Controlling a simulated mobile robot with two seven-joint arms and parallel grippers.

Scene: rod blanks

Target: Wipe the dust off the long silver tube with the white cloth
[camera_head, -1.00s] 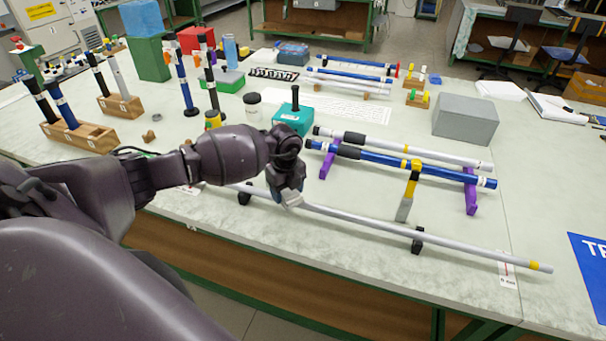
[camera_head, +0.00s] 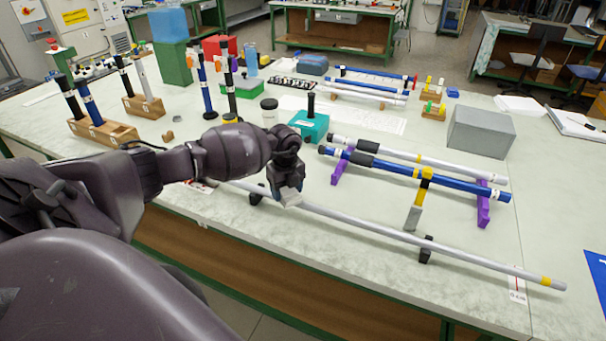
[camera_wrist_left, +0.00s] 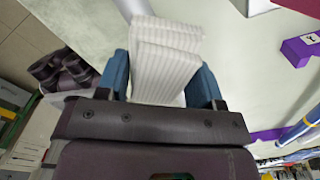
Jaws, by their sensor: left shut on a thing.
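The long silver tube (camera_head: 350,222) lies along the front of the table on low black supports, with a yellow band near its right end. My left gripper (camera_head: 288,196) is over the tube, just right of the left support (camera_head: 256,194). It is shut on the white cloth (camera_wrist_left: 166,60), which shows folded and ribbed between the blue fingers in the left wrist view. Part of the tube (camera_wrist_left: 131,9) shows beyond the cloth there. The cloth is at the tube, but I cannot tell whether it touches. Dust is too small to make out. My right gripper is not in view.
Behind the tube, a blue tube (camera_head: 450,184) and a silver-white tube (camera_head: 440,163) lie on purple stands (camera_head: 484,207). A yellow-and-grey upright piece (camera_head: 419,200) stands between them and the long tube. A teal box (camera_head: 309,126) and grey block (camera_head: 480,132) are further back.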

